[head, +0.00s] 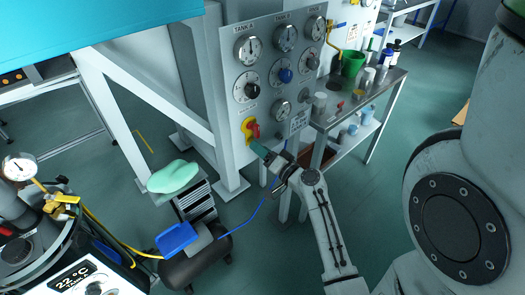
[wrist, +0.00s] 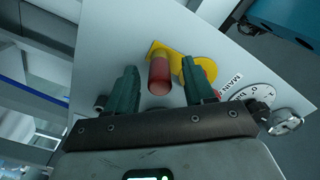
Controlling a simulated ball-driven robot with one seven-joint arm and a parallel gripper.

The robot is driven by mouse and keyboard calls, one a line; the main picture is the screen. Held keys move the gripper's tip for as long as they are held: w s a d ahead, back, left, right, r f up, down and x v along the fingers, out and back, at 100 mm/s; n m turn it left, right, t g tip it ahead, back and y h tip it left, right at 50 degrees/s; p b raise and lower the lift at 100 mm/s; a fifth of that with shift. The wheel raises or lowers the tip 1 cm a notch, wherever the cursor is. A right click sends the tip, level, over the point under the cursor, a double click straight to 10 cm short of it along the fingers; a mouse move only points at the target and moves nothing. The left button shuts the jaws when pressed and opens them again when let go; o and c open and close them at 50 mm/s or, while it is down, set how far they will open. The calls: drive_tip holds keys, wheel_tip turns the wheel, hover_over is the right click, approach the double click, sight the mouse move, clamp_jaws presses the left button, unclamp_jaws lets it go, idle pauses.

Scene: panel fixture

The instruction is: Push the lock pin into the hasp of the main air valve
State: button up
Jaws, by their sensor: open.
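The main air valve (head: 248,124) is a yellow plate with a red part on the lower left of the grey panel. In the wrist view, its yellow plate (wrist: 207,72) carries a red cylinder (wrist: 160,77) that points toward my camera. I cannot tell whether this cylinder is the valve handle or the lock pin. The hasp cannot be made out. My gripper (head: 258,150) is just below the valve in the head view. In the wrist view, my gripper (wrist: 160,70) is open, its teal fingers on either side of the cylinder; contact cannot be seen.
The panel (head: 262,90) has several gauges and knobs above the valve. In the wrist view, a dial (wrist: 255,97) and a metal knob (wrist: 285,122) are close to the right finger. A metal cart (head: 345,125) with a green cup (head: 352,63) and bottles stands right of the panel.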

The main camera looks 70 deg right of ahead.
drive_tip(key=b+v, duration=0.3)
drive_tip(key=v, duration=0.7)
drive_tip(key=shift+s+a, duration=0.2)
drive_tip(key=shift+s, duration=0.15)
drive_tip(key=w+a+f+n+g+y, duration=0.2)
drive_tip(key=w+a+f+n+y, duration=0.25)
drive_tip(key=a, duration=0.35)
drive_tip(key=w+a+f+n+g+y, duration=0.1)
drive_tip(key=w+a+f+n+y, duration=0.2)
drive_tip(key=w+a+n+y, duration=0.25)
drive_tip(key=s+a+f+n+g, duration=0.3)
drive_tip(key=s+a+n+g, duration=0.3)
drive_tip(key=s+a+g, duration=0.4)
drive_tip(key=shift+a+f+g+h, duration=0.3)
drive_tip(key=shift+a+g, duration=0.3)
